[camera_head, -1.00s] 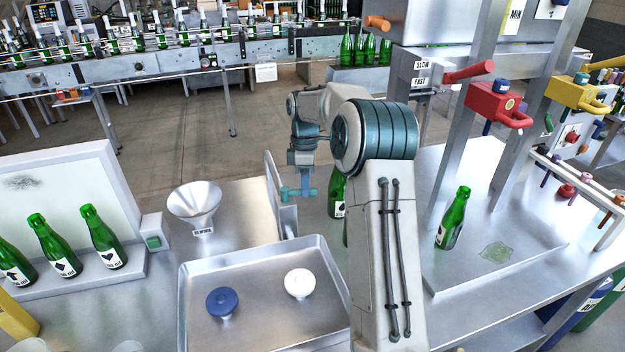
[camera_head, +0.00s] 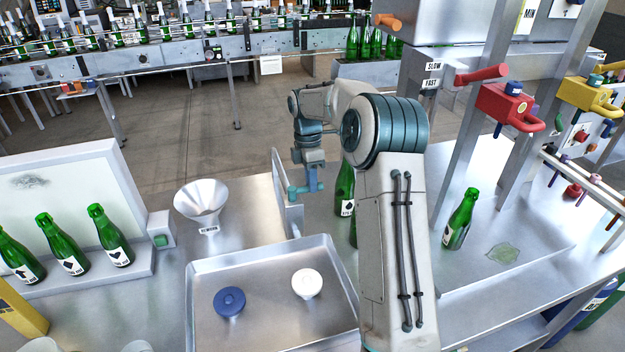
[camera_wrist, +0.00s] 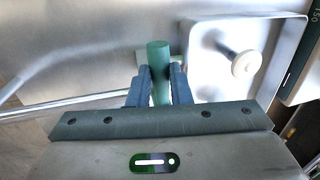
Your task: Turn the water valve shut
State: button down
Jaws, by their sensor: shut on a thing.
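My gripper (camera_head: 312,187) points down over the bench, left of my arm's big joint. In the wrist view its two blue fingers (camera_wrist: 160,88) are closed on the two sides of a teal-green bar (camera_wrist: 159,62), which looks like the valve's handle. The bar's teal end (camera_head: 292,193) shows left of the fingers in the head view, close to an upright steel plate (camera_head: 287,212). The rest of the valve is hidden, and I cannot tell how far it is turned.
A steel tray (camera_head: 262,254) with a blue disc (camera_head: 229,302) and a white disc (camera_head: 306,284) lies in front. A funnel (camera_head: 201,203) stands left of the gripper. Green bottles stand near my arm, one (camera_head: 460,219) on the right, another (camera_head: 344,190) partly behind it.

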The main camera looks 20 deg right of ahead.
jog(key=c, duration=1.3)
grip_release()
jog(key=shift+a, duration=0.1)
jog(key=shift+w+r, duration=0.1)
jog(key=w+r, duration=0.1)
jog(key=r, duration=0.8)
jog(key=w+r, duration=0.1)
jog(key=r, duration=0.3)
jog(key=shift+w+r, duration=0.2)
jog(key=shift+w, duration=0.1)
